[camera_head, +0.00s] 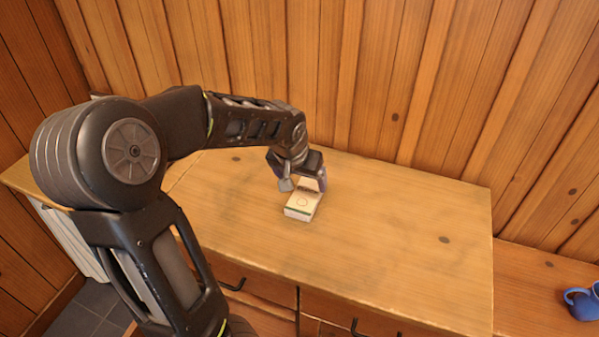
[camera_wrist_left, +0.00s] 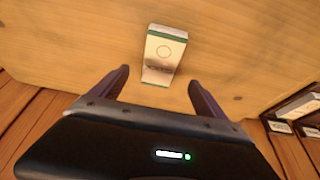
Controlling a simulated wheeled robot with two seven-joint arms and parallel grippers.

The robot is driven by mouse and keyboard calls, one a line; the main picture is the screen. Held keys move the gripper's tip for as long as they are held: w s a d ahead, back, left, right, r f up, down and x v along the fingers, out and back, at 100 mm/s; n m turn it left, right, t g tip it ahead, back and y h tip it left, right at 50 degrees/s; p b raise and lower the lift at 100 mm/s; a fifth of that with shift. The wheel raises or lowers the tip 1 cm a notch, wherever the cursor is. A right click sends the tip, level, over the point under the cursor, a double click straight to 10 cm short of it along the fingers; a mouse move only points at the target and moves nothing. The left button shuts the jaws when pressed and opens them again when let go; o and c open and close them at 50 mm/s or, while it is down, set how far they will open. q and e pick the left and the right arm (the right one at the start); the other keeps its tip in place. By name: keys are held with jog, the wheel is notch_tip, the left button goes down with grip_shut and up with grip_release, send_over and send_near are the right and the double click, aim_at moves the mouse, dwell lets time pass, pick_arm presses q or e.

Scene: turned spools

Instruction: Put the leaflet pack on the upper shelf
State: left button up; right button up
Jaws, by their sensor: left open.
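The leaflet pack (camera_head: 300,208), a small white box with a green band and a round mark, lies on the wooden cabinet top (camera_head: 400,215). My left gripper (camera_head: 304,186) is open and low over the far end of the pack. In the left wrist view the pack (camera_wrist_left: 165,48) shows ahead, its near end between the two open fingertips (camera_wrist_left: 159,77). Whether the fingers touch it I cannot tell. My right gripper is not in view. I cannot make out an upper shelf for certain.
A plank wall (camera_head: 400,80) stands behind the cabinet top. A blue mug (camera_head: 582,302) sits on a lower wooden surface at the right. Dark boxes with pale labels (camera_wrist_left: 283,128) show at the right of the wrist view. The cabinet top right of the pack is clear.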

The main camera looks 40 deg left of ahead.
pick_arm(q)
jog(key=v, duration=0.3)
jog(key=shift+r, duration=0.1)
jog(key=shift+o, duration=0.4)
